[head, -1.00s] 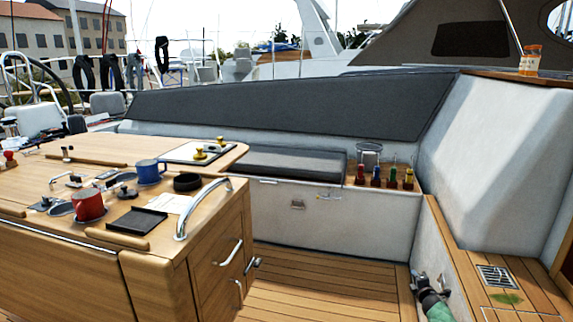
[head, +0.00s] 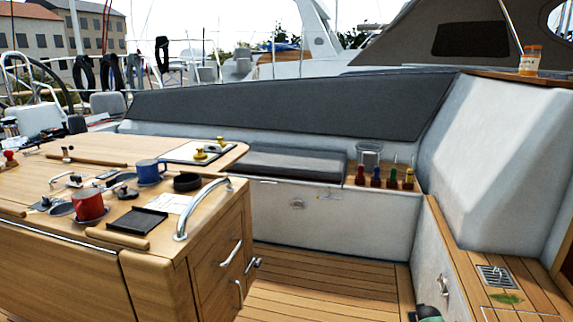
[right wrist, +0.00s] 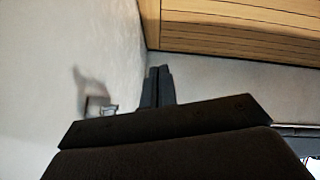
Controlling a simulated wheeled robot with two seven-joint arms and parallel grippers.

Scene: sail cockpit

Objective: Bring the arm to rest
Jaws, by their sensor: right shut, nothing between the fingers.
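My right gripper (right wrist: 158,72) shows in the right wrist view with its two dark fingers together and nothing between them. It points toward a pale wall (right wrist: 235,85), beside a wooden slatted surface (right wrist: 240,25). I cannot tell if the fingertips touch anything. In the head view only a small part of my right arm shows at the bottom edge, right of centre, low beside the white bench side; its fingers are not clear there. My left gripper is in neither view.
The wooden cockpit table (head: 60,250) at left carries a red mug (head: 89,206), a blue mug (head: 149,171), a black tray (head: 137,220) and other small items. Several coloured-handled tools stand in a rack by the seat (head: 285,163). The slatted floor (head: 320,282) is clear.

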